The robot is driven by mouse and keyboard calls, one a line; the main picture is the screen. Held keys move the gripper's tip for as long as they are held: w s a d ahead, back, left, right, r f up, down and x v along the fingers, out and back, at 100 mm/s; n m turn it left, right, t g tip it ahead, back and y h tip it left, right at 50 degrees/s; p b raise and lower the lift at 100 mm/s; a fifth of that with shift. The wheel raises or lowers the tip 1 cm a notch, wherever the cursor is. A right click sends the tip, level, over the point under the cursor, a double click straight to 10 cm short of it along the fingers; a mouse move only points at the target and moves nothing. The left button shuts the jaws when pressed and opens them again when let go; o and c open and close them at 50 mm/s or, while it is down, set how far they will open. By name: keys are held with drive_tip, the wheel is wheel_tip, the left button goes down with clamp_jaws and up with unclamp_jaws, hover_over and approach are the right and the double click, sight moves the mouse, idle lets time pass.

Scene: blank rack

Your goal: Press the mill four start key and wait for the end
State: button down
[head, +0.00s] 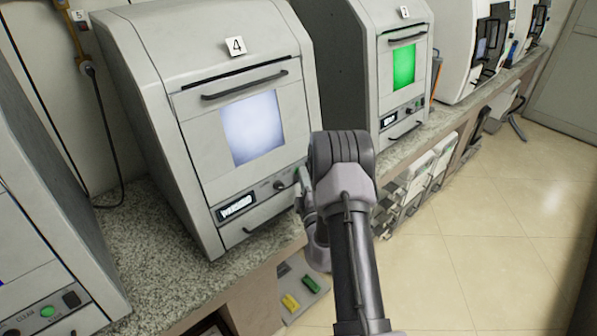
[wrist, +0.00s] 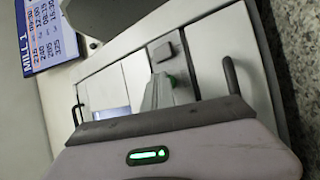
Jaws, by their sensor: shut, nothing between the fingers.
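Mill four (head: 165,110) is a grey cabinet with a "4" tag, a dark bar handle and a window (head: 253,128) lit pale white. Its lower panel carries a small display (head: 236,206) and a dark knob (head: 279,185). My gripper (head: 303,190) is at the right end of this panel, partly hidden by my arm, and covers the key area there. In the wrist view my shut, empty gripper (wrist: 157,95) points at the panel, with the green start key (wrist: 172,81) showing just beside its tip. I cannot tell whether the tip touches the key.
Mill three (head: 390,60) with a green window stands to the right. Another mill (head: 50,230) with a green key stands at left. A dark square key (wrist: 163,50) is near the green one. A screen reading "MILL 1" (wrist: 50,30) shows. The tiled floor (head: 490,220) is clear.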

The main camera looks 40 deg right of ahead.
drive_tip(key=shift+s, duration=0.15)
drive_tip(key=shift+s+r, duration=0.2)
drive_tip(key=shift+s, duration=0.45)
drive_tip(key=s, duration=0.1)
drive_tip(key=s+b, duration=0.1)
drive_tip(key=s, duration=0.1)
drive_tip(key=s+r, duration=0.1)
drive_tip(key=s, duration=0.1)
drive_tip(key=shift+d, duration=0.25)
drive_tip(key=shift+w, duration=0.1)
idle(0.5)
